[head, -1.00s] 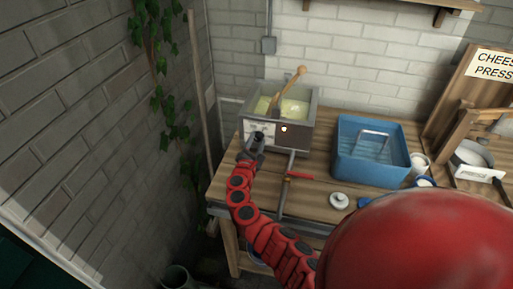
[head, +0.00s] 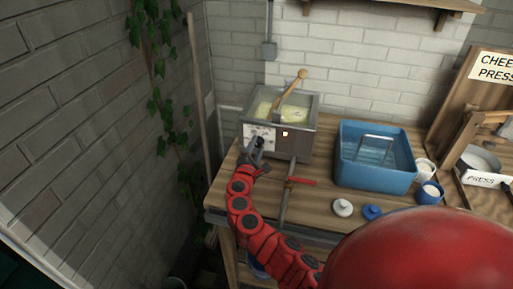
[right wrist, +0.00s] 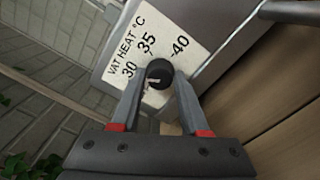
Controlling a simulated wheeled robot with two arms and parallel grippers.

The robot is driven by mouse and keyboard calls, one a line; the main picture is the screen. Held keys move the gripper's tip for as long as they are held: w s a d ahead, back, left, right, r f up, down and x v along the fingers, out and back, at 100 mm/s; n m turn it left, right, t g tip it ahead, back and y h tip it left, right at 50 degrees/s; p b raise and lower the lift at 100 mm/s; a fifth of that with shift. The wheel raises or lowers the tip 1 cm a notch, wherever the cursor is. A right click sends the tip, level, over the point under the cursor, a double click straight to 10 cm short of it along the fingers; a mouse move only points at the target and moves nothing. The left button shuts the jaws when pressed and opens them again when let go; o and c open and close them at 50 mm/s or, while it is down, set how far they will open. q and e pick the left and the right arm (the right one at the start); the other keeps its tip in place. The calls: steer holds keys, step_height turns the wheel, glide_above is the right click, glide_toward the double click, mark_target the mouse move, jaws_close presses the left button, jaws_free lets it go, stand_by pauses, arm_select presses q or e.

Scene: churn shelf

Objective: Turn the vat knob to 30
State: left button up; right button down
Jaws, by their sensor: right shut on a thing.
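The metal vat (head: 305,145) stands at the left end of the wooden table, with pale liquid and a wooden paddle (head: 292,88) in it. Its white dial plate (head: 251,131) reads VAT HEAT °C with 30, 35 and 40 in the right wrist view (right wrist: 147,45). The black knob (right wrist: 159,72) sits on the plate with a pale mark on its left lower side, on the side of the 30; its exact reading is unclear. My right gripper (right wrist: 160,85) is shut on the knob, one finger on each side. It also shows in the head view (head: 256,147). My left gripper is not in view.
A pipe with a red-handled valve (head: 301,181) comes forward from the vat. A blue tub (head: 375,158) stands right of it, with small pots and lids near it. The cheese press (head: 480,160) is at far right. A brick wall (head: 80,120) rises at left.

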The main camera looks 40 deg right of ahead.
steer(key=shift+r, duration=0.1)
steer(key=shift+c, duration=2)
jaws_free()
steer(key=shift+d, duration=0.1)
steer(key=b+v, duration=0.2)
steer(key=v, duration=1.4)
steer(key=shift+w+b, duration=0.15)
steer(key=shift+b, duration=0.2)
steer(key=shift+v, duration=0.8)
